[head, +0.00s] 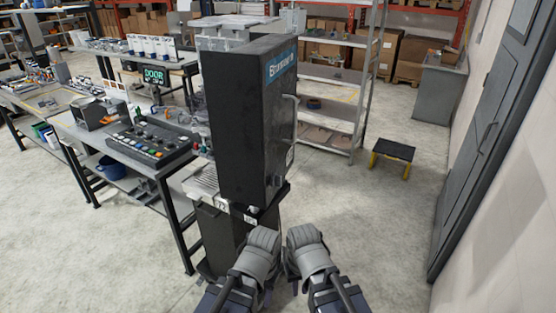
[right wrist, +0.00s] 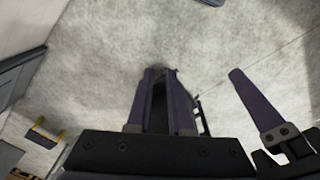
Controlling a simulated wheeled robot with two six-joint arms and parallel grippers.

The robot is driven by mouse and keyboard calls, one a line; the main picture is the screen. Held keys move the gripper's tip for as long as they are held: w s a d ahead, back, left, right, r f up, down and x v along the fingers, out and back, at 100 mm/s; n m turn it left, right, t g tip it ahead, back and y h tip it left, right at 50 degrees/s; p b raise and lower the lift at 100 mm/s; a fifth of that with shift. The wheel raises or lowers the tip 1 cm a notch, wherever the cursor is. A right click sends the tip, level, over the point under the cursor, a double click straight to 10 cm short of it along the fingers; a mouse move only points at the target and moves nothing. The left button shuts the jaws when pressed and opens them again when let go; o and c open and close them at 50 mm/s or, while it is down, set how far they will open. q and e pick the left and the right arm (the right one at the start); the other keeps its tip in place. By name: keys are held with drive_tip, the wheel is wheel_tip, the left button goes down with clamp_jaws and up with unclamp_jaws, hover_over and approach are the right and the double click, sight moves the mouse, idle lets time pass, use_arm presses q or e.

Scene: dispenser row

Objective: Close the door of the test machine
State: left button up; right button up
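The test machine (head: 245,120) is a tall black cabinet on a dark pedestal in the middle of the head view. Its right face has a blue label and a grey bar handle (head: 290,108). From this side I cannot tell how far its door stands open; the interior is hidden. My right gripper (head: 305,238) and left gripper (head: 263,238) are side by side below and in front of the machine, apart from it, fingers hidden in the head view. In the right wrist view, the right gripper's purple fingers (right wrist: 163,95) are together, with nothing visible held. One left gripper finger (right wrist: 253,100) shows beside them.
A workbench with a button panel (head: 152,142) stands left of the machine, with a small "DOOR" screen (head: 154,76) behind. A shelf rack (head: 335,90) stands behind. A black-topped stool (head: 393,150) and grey wall door (head: 490,130) are right. Floor between is clear.

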drive_tip(key=w+r+m+t+y+p, duration=0.1)
drive_tip(key=w+r+p, duration=0.1)
drive_tip(key=w+r, duration=0.1)
drive_tip(key=w+r+m+t+p, duration=0.1)
drive_tip(key=w+r+p, duration=0.1)
drive_tip(key=r, duration=0.3)
drive_tip(key=w+a+r+m+y+p, duration=0.1)
drive_tip(key=w+r+p, duration=0.2)
drive_tip(key=p, duration=0.1)
drive_tip(key=shift+w+r+t+y, duration=0.3)
drive_tip(key=shift+w+r+t, duration=0.05)
drive_tip(key=shift+r+t, duration=0.05)
clamp_jaws()
use_arm(q)
wheel_tip(320, 180, up, 15)
drive_tip(key=p, duration=0.5)
use_arm(e)
drive_tip(key=w+r+m+t+y, duration=0.2)
drive_tip(key=w+r+m+t, duration=0.1)
drive_tip(key=w+r, duration=0.4)
use_arm(q)
wheel_tip(320, 180, down, 8)
drive_tip(key=b, duration=0.8)
use_arm(e)
drive_tip(key=a+r+x, duration=0.1)
drive_tip(key=a+x, duration=0.1)
drive_tip(key=x, duration=0.9)
drive_tip(key=shift+w, duration=0.15)
